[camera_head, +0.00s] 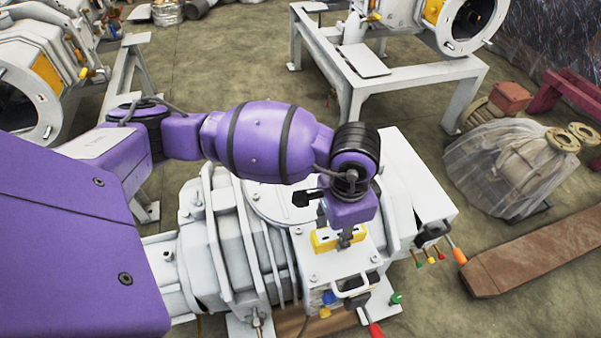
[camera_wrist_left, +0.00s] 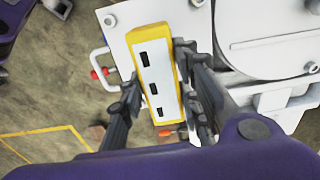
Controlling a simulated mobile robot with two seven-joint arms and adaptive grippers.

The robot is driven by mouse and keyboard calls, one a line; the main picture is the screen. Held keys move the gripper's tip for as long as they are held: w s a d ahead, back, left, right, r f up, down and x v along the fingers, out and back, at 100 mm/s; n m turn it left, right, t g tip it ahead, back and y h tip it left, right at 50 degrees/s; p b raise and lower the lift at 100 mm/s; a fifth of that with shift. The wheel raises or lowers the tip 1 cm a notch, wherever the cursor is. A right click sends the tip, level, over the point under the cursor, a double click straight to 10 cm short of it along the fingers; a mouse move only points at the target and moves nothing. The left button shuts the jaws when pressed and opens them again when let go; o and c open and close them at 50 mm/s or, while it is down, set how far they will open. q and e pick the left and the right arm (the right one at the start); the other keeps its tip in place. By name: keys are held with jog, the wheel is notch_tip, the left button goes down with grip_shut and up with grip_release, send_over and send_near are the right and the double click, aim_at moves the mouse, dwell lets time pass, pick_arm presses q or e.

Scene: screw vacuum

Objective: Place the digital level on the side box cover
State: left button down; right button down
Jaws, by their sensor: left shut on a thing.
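The digital level is a yellow bar with a pale face and dark windows. It shows in the head view (camera_head: 325,238) and in the left wrist view (camera_wrist_left: 157,75). My left gripper (camera_head: 345,238) reaches down from above and is shut on the level; in the left wrist view its dark fingers (camera_wrist_left: 160,95) lie on both sides of it. The level is over the white side box cover (camera_head: 340,262), which also shows in the left wrist view (camera_wrist_left: 118,22). I cannot tell whether the level touches the cover. My right gripper is not in view.
The white vacuum machine (camera_head: 222,240) fills the lower middle. A handle (camera_head: 352,288) and coloured knobs stick out near the cover. A second machine on a white stand (camera_head: 365,75) is behind. A plastic-wrapped item (camera_head: 510,165) and a wooden beam (camera_head: 540,250) lie at right.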

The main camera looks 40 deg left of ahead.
pick_arm(q)
jog(key=f, duration=0.3)
jog(key=shift+w+f+b, duration=0.25)
jog(key=shift+w+b, duration=0.05)
jog(key=shift+b, duration=0.05)
jog(key=shift+w, duration=0.1)
jog(key=shift+f, duration=0.1)
jog(key=c, duration=1.3)
grip_release()
